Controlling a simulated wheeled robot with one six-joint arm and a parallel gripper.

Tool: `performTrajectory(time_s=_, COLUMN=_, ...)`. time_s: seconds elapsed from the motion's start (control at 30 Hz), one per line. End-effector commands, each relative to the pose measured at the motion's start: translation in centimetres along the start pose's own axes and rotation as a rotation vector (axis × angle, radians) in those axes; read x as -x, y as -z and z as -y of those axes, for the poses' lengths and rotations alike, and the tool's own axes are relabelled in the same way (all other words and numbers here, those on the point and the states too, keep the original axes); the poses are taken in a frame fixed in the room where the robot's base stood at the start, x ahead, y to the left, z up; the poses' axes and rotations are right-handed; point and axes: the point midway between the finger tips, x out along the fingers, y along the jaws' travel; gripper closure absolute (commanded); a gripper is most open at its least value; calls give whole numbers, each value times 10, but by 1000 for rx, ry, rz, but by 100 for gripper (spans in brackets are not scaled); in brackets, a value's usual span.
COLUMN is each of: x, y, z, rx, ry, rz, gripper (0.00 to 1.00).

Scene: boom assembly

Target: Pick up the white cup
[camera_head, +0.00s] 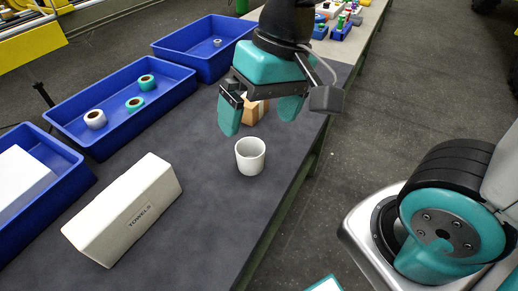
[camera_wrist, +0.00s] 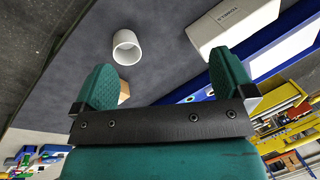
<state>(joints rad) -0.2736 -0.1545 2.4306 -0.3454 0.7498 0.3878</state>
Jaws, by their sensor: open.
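The white cup (camera_head: 250,156) stands upright on the dark grey table, near its right edge in the head view. In the wrist view the cup (camera_wrist: 127,47) lies beyond the fingertips, closer to the left finger. My gripper (camera_head: 260,118) is open, with its two teal fingers apart and nothing between them. It hangs above the table, behind the cup and apart from it. In the wrist view my gripper (camera_wrist: 165,75) also shows both fingers spread.
A white towels box (camera_head: 125,210) lies to the cup's left. Blue bins (camera_head: 122,103) line the table's left side, one holding several tape rolls. A brown wooden block (camera_head: 254,111) stands behind the cup, partly hidden by my gripper. Table around the cup's front is clear.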

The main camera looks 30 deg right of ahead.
Motion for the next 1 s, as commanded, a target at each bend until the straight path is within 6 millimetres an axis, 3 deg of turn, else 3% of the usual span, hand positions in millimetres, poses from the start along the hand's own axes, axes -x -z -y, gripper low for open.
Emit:
performTrajectory(time_s=0.03, x=-13, y=20, z=-10, rx=-166, ry=-37, rz=7, gripper=0)
performTrajectory(time_s=0.2, x=-40, y=75, z=-42, rx=-741, ry=-162, rz=-33, gripper=0)
performTrajectory(time_s=0.4, x=-60, y=111, z=-65, rx=-1154, ry=-243, rz=-101, gripper=0)
performTrajectory(time_s=0.57, x=-78, y=116, z=-73, rx=-1241, ry=-261, rz=-117, gripper=0)
performTrajectory(time_s=1.0, x=-166, y=110, z=-97, rx=-1237, ry=-259, rz=-116, gripper=0)
